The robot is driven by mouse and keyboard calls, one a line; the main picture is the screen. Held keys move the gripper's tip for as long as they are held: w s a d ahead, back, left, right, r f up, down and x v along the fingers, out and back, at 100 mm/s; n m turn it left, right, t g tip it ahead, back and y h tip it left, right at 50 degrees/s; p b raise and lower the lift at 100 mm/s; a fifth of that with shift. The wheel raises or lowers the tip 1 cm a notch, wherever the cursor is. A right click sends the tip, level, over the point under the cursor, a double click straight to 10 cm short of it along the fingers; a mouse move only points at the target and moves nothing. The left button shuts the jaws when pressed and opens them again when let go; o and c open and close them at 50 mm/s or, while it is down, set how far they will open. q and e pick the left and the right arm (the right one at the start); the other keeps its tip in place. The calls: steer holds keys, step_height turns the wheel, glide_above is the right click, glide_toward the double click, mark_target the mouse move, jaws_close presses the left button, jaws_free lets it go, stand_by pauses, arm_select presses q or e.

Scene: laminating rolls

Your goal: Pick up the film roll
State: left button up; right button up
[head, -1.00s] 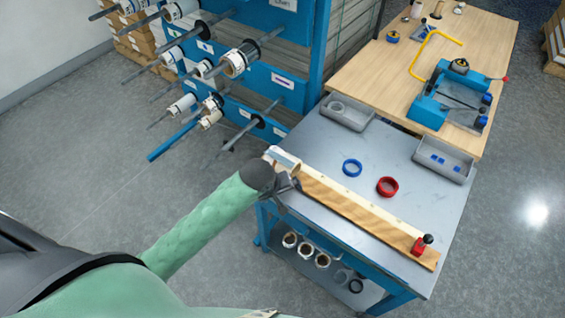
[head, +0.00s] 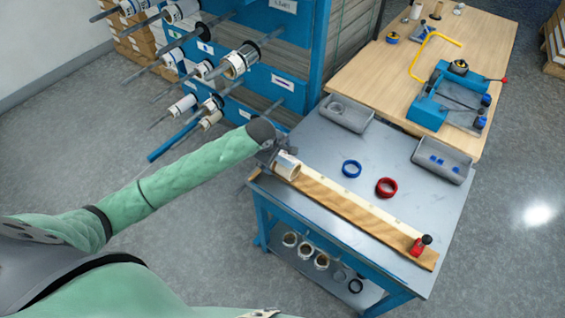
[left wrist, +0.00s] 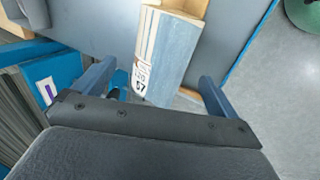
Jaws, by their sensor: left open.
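In the left wrist view the roll (left wrist: 170,55) looks bluish, with a white printed strip along one side. My left gripper (head: 272,152) is open at the far left side of the roll. In the left wrist view its two fingers (left wrist: 156,72) stand apart on either side of the roll's near end; I cannot tell whether they touch it. My right gripper is not in view.
A red-based tool with a black knob (head: 420,245) sits at the board's right end. A blue rack (head: 290,92) with rods and rolls stands behind left.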

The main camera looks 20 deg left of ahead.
mark_target(279, 160)
arm_select(q)
steer(key=shift+w+f, duration=0.1)
steer(key=shift+f, duration=0.15)
steer(key=shift+w+d+f+p, duration=0.1)
steer(key=shift+f+p, duration=0.05)
steer(key=shift+p, duration=0.15)
steer(key=p+x, duration=0.3)
steer(key=shift+d+f, duration=0.1)
steer(key=shift+f, duration=0.2)
steer(key=shift+w+f, duration=0.15)
steer(key=shift+f, duration=0.55)
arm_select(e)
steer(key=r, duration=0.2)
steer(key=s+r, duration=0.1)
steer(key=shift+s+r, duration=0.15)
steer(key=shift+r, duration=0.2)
arm_select(q)
steer(key=shift+c, duration=0.3)
steer(key=c, duration=1.2)
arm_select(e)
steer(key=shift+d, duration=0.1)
